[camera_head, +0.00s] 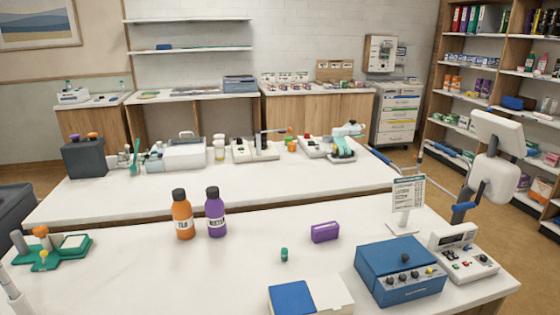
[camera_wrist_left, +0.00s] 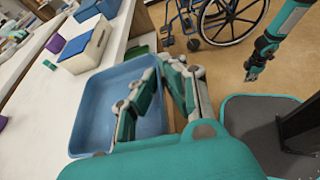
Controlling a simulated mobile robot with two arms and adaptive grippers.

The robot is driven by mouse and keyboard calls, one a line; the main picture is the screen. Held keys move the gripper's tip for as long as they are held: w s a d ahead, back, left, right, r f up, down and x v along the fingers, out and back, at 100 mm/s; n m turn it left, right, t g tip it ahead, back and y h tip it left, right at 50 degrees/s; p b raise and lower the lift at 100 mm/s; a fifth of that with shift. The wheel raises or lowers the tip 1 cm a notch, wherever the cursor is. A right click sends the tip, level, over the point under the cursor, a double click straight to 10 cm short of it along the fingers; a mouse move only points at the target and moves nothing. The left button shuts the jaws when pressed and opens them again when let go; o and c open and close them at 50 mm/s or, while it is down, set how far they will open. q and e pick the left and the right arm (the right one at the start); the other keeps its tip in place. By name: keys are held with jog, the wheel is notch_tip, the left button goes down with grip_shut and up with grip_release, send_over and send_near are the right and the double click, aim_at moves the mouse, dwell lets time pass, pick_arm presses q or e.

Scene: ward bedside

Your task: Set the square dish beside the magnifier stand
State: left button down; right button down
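A blue open dish (camera_wrist_left: 88,118) with raised walls lies at the front edge of the white table in the left wrist view; it looks like the square dish and is out of the head view. My left gripper (camera_wrist_left: 150,85) is over its right side, fingers spread, one over the inside and one near the right wall. I cannot tell whether they touch it. My right gripper (camera_wrist_left: 254,66) hangs apart at the upper right, too small to judge. I cannot pick out the magnifier stand for certain; a pale post (camera_head: 12,290) is cut off at the lower left.
A blue-and-white box (camera_head: 326,292), a blue knobbed device (camera_head: 400,268), a purple case (camera_head: 325,232), a small green cap (camera_head: 284,255), two bottles (camera_head: 183,218) and a green holder (camera_head: 42,262) stand on the near table. Its left middle is clear. A wheelchair (camera_wrist_left: 232,22) stands beyond.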

pick_arm(q)
jog(key=w+r, duration=0.1)
jog(key=w, duration=0.1)
jog(key=w+r, duration=0.4)
jog(key=shift+w+a, duration=0.2)
jog(key=shift+a, duration=0.05)
jog(key=w+a+r+n+t+y, duration=0.1)
jog(key=w+a+r+n+t, duration=0.1)
jog(key=w+a+r, duration=0.2)
jog(key=shift+w+y, duration=0.4)
jog(key=shift+w, duration=0.7)
jog(key=shift+n+t, duration=0.3)
